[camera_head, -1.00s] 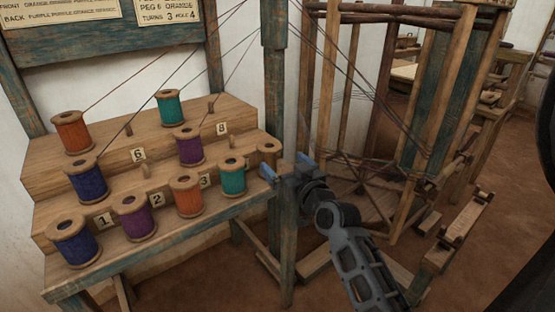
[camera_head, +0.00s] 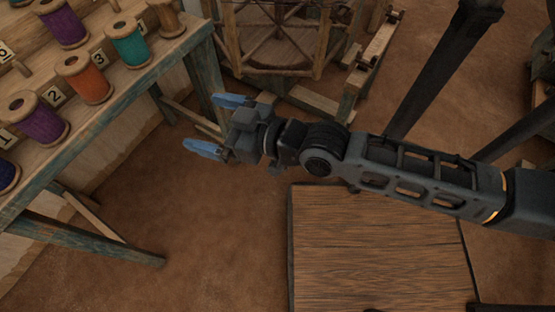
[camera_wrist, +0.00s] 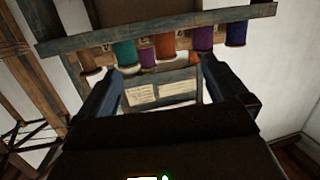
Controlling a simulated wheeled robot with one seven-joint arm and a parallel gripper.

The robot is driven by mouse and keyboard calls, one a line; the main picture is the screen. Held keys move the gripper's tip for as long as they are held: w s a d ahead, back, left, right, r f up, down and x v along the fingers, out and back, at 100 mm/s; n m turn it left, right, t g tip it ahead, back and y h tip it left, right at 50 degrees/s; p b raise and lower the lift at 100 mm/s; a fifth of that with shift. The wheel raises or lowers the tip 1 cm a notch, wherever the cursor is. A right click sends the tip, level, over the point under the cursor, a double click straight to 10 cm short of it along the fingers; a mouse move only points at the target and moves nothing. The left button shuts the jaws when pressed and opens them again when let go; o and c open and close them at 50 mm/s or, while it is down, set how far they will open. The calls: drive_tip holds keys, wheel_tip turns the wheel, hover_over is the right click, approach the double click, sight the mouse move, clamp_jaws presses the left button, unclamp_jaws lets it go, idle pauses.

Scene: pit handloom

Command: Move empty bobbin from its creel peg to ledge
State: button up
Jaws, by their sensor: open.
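The empty bobbin (camera_head: 168,18), bare pale wood, stands at the right end of the creel's front row, cut off by the top edge of the head view. In the wrist view, which appears upside down, the bare bobbin (camera_wrist: 90,63) is leftmost. My gripper (camera_head: 217,124) is open and empty, apart from the creel (camera_head: 110,104), to the right of its front edge and below the bobbin in the head picture. Its blue fingers point left. I cannot tell which surface is the ledge.
Teal (camera_head: 129,44), orange (camera_head: 84,80) and purple (camera_head: 40,119) bobbins fill the front row. A flat wooden board (camera_head: 380,250) lies below my arm. Bare floor (camera_head: 190,230) lies between the creel and the board.

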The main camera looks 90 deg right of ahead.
drive_tip(key=s+a+r+n+y, duration=0.2)
drive_tip(key=s+a+y, duration=0.1)
drive_tip(key=s+a, duration=0.2)
drive_tip(key=s+a+r+n+y, duration=0.2)
drive_tip(key=s+a, duration=0.4)
drive_tip(key=shift+s+a+r+y, duration=0.25)
drive_tip(key=shift+s+r+y, duration=0.05)
drive_tip(key=shift+y, duration=0.1)
